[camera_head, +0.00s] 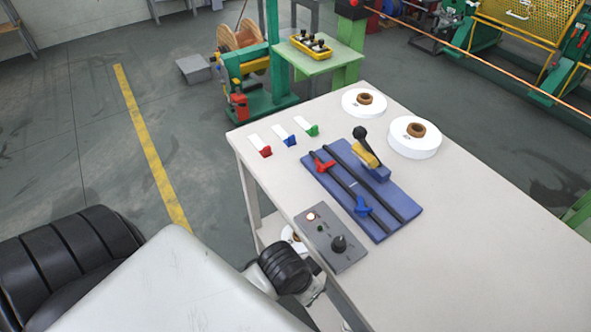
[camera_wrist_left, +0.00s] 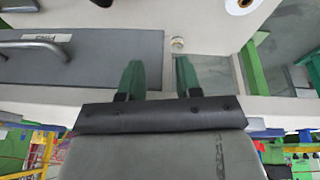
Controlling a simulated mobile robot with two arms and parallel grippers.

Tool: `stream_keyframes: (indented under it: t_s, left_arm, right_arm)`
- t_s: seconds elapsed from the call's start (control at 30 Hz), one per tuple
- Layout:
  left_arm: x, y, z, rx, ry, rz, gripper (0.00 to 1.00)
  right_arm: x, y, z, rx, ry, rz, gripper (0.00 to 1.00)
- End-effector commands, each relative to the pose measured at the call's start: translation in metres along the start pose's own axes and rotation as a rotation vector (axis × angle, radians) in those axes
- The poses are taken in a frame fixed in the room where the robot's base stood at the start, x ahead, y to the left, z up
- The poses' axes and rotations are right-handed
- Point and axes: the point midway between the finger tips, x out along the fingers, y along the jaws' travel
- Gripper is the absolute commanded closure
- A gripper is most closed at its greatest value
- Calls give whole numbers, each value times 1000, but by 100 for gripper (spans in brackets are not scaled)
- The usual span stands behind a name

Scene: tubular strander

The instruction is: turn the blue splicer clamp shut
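The blue splicer clamp (camera_head: 363,207) sits on the near end of the black rails on the blue splicer base (camera_head: 400,192), on the table. Its handle is small in the picture, and I cannot tell how far it is turned. A red clamp (camera_head: 322,166) sits farther up the rails. My left gripper (camera_wrist_left: 159,70) shows in the left wrist view with its two green fingers apart and nothing between them. The blue clamp does not show in that view, and the left gripper's fingers do not show in the head view. My right gripper is not in view.
A yellow lever with a black knob (camera_head: 364,148) stands on the splicer. A grey control box (camera_head: 331,236) lies in front. White tape rolls (camera_head: 414,145) and clips with red, blue and green ends lie on the table (camera_head: 480,230). The table's right part is clear.

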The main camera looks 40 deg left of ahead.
Motion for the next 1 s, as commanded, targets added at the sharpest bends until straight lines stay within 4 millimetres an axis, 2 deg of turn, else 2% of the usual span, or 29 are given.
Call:
stream_keyframes:
  t_s: [0.1,0.6,0.8,1.0]
  left_arm:
    - [24,-6,10,-10,-15,-12,66]
    - [113,-22,50,-31,-55,-42,66]
    - [139,-26,65,-34,-67,-50,66]
    - [151,-28,73,-35,-71,-53,66]
  right_arm:
    - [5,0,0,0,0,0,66]
    - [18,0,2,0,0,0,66]
    - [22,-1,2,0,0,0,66]
    - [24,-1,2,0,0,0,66]
